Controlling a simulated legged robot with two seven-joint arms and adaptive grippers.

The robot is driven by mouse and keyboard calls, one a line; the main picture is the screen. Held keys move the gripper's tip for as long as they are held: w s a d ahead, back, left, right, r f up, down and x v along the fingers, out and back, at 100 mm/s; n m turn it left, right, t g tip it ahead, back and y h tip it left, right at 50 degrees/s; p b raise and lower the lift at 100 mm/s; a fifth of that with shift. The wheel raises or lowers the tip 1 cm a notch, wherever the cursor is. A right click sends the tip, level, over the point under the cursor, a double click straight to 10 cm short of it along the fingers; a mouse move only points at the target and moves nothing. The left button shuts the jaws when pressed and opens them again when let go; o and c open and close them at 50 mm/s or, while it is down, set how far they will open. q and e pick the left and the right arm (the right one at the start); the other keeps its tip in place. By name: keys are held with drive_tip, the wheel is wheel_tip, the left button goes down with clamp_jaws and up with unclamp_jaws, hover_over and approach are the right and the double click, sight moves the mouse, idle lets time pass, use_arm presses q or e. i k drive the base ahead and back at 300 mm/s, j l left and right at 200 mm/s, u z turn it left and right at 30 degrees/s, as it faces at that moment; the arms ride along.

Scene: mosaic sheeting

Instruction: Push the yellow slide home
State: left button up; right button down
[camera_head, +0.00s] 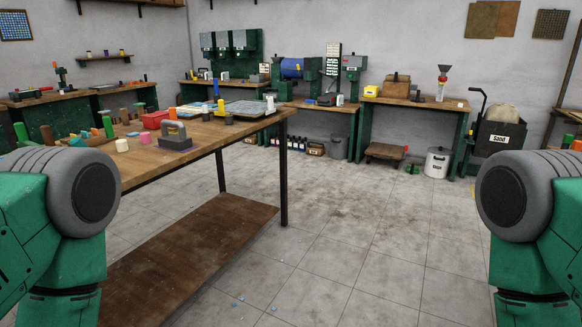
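No yellow slide can be made out for certain. Only the upper parts of my two green and grey arms show, at the left and right edges. Neither of my grippers is in view.
A wooden worktable (140,173) stands at left, holding a grey-handled block (175,134), a red box (155,120) and a flat grey tray (248,109). Its lower shelf (190,245) is bare. Open tiled floor (370,240) lies ahead. A labelled cart (500,138) stands at right.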

sight(221, 107)
drive_tip(key=i+l+u, duration=0.2)
drive_tip(key=i, duration=0.3)
drive_tip(key=i+l+u, duration=0.15)
drive_tip(key=i, duration=0.35)
drive_tip(key=i+l+u, duration=0.2)
drive_tip(key=u, duration=0.2)
drive_tip(key=i+l+u, duration=0.6)
drive_tip(key=l+u, duration=0.15)
drive_tip(key=i+l+u, duration=0.15)
drive_tip(key=l+u, duration=0.25)
